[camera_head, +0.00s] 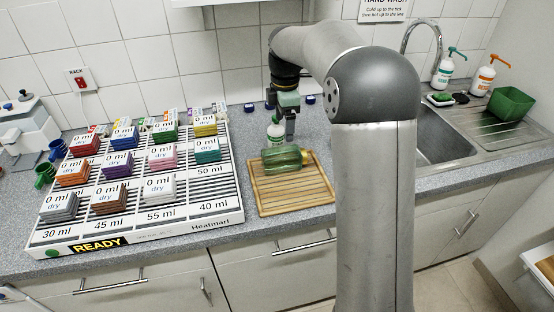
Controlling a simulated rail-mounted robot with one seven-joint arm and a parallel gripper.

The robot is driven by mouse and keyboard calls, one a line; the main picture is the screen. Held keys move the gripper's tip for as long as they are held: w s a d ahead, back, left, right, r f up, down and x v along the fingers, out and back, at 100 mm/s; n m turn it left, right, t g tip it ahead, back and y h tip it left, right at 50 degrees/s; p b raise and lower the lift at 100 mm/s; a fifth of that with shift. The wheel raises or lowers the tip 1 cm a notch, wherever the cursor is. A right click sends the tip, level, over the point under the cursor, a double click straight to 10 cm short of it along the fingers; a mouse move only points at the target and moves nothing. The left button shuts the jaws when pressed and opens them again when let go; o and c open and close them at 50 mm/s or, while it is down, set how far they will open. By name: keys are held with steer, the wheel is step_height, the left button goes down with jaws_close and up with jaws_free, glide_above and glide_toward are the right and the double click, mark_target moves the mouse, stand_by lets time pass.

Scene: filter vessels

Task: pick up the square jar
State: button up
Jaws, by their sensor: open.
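A greenish see-through jar (282,163), which looks like the square jar, rests on the slatted wooden board (303,204) near its back edge. It appears to lie on its side. My gripper (291,137) points down just above and behind the jar's right part. It is open with nothing seen between its fingers. The small view does not show whether a fingertip touches the jar.
A white and green bottle (275,131) stands close behind the jar. A large rack (160,226) with several labelled coloured blocks fills the left counter. A sink (440,145), soap bottles (443,70) and a green tub (510,104) are at right. The board's front is clear.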

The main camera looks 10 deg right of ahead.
mark_target(283, 152)
step_height(283, 152, down, 13)
steer(key=shift+a+r+p, duration=0.1)
steer(key=shift+p, duration=0.4)
steer(key=c, duration=1.2)
